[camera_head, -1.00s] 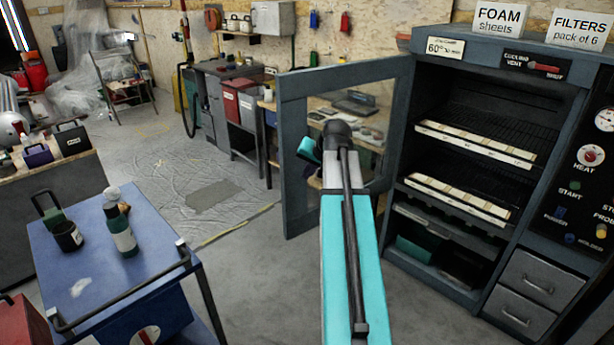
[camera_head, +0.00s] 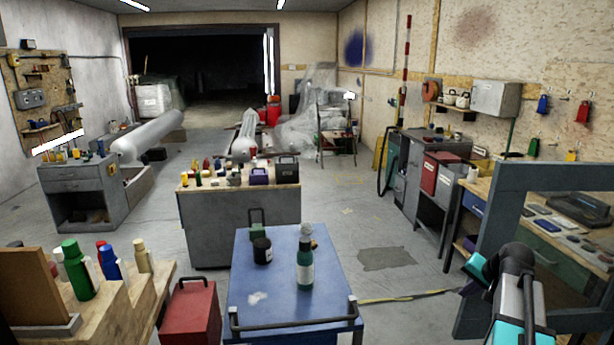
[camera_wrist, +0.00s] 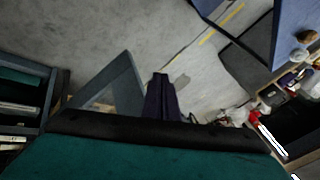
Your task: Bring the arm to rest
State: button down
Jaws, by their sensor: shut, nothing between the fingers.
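My arm (camera_head: 514,300), teal and grey with a dark joint at its top, rises at the lower right of the head view, in front of the open grey door frame (camera_head: 497,230). My gripper is mostly hidden behind the arm there. In the wrist view my gripper (camera_wrist: 160,78) shows as dark purple fingers close together, shut and empty, pointing out over bare floor. The door frame (camera_wrist: 122,82) shows just left of the fingers; I cannot tell the gap between them.
A blue cart (camera_head: 285,275) with a dark cup (camera_head: 262,251) and a green bottle (camera_head: 305,268) stands at front centre. A red box (camera_head: 190,313) is left of it. Open floor (camera_head: 400,285) lies between cart and door.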

jog(key=s+a+f+n+g+y, duration=0.1)
jog(key=a+f+n+g+y, duration=0.15)
jog(key=a+f, duration=1.25)
jog(key=s+a+f+n+g, duration=0.1)
jog(key=s+a+f+g, duration=0.1)
jog(key=s+a+f, duration=0.35)
jog(key=s+a+f+g, duration=0.25)
jog(key=a+f, duration=0.35)
jog(key=f, duration=0.5)
jog(key=s+a+f+n+g, duration=0.1)
jog(key=s+a+f, duration=0.3)
jog(key=s+f, duration=0.3)
jog(key=s+a+f+n+g, duration=0.2)
jog(key=s+a+f, duration=0.15)
jog(key=s, duration=0.55)
jog(key=s+f+n+g+h, duration=0.2)
jog(key=s+f, duration=0.3)
jog(key=s, duration=0.9)
jog(key=shift+s+d+n+h, duration=0.15)
jog(key=shift+d+n+h, duration=0.15)
jog(key=shift+n, duration=0.45)
jog(key=shift+a, duration=0.1)
